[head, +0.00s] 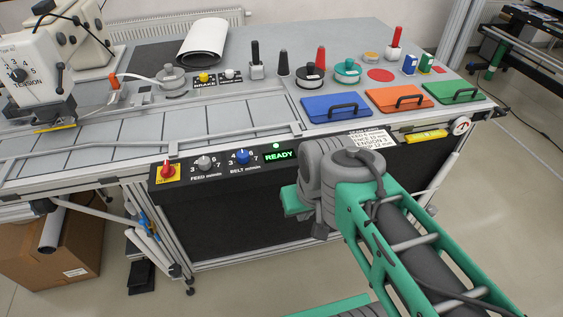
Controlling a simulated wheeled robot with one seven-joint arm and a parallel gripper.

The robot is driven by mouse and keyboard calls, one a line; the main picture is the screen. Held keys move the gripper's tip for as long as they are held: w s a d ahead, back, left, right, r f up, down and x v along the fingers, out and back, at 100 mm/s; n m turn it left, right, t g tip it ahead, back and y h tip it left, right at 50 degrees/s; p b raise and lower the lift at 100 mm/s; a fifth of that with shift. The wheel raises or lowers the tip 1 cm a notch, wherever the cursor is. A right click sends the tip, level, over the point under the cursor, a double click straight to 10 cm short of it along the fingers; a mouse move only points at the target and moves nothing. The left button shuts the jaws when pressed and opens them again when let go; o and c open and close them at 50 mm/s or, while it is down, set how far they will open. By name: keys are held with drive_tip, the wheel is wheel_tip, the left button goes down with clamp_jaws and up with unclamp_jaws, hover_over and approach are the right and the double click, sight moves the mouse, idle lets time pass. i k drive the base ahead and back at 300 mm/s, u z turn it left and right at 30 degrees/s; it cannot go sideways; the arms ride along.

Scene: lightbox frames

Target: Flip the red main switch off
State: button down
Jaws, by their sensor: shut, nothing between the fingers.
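The red main switch (167,170) is a red rotary knob on a yellow plate at the left end of the black front panel (225,180). Its handle looks roughly upright, and the small lettering on the plate cannot be read in full. A green READY display (279,156) is lit on the same panel, with a bright green lamp (276,145) above it. My green and grey arm comes in from the lower right and its joint covers the panel's right part. My gripper's fingers are not visible; nothing of mine touches the switch.
A grey FEED knob (204,163) and a blue BELT knob (242,157) sit right of the switch. A label card (370,139) stands near my arm. Coloured lids (345,106) and several knobs and levers stand on the bench top. The space before the switch is clear.

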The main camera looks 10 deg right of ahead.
sight(167, 171)
drive_tip(key=u, duration=0.6)
drive_tip(key=k, duration=0.65)
drive_tip(key=u, duration=0.75)
drive_tip(key=i, duration=1.2)
drive_tip(key=z, duration=0.75)
